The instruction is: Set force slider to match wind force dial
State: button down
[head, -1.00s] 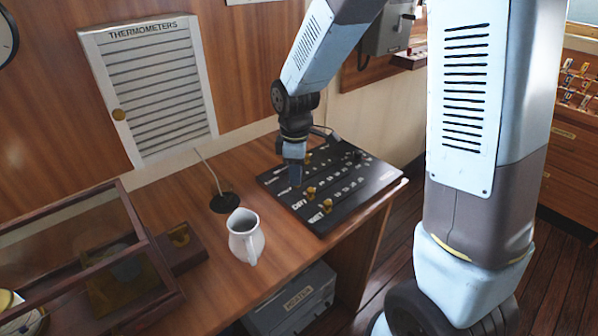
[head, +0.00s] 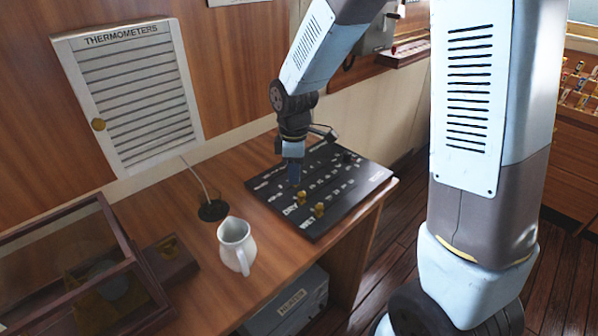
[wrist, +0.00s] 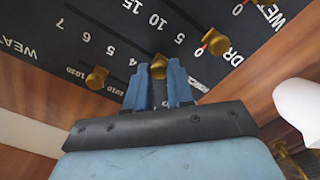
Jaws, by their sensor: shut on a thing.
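A black sliding-control panel (head: 345,205) with white lettering and brass knobs lies on the wooden desk. My gripper (head: 294,180) points down onto its left part. In the wrist view my gripper (wrist: 160,88) has its two blue fingers shut on a brass knob (wrist: 158,62), partly hidden by them. This knob lies in line with a row of digits 7, 6, 5, 4, just beyond the 4. Another brass knob (wrist: 97,78) stands to the left, and one (wrist: 215,42) by the DRY label to the right. I cannot identify a wind force dial.
A white jug (head: 236,246) stands left of the panel. A thin rod (head: 196,180) rises from a dark round base behind it. A glass-sided wooden case (head: 75,265) is at the left. A THERMOMETERS louvred box (head: 135,100) hangs on the wall.

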jog(key=shift+w+a+r, duration=0.1)
jog(key=c, duration=1)
grip_release()
notch_tip(320, 180, up, 14)
jog(key=shift+f, duration=0.2)
jog(key=s+d+r+m+t, duration=0.2)
jog(key=s+d+r+m, duration=0.2)
jog(key=s+d+m, duration=0.4)
jog(key=s+d+r+m+t, duration=0.3)
jog(key=s+d+r+m, duration=0.2)
jog(key=s+d+m, duration=0.3)
jog(key=s+d, duration=0.2)
jog(key=d, duration=0.1)
jog(key=shift+m+t, duration=0.3)
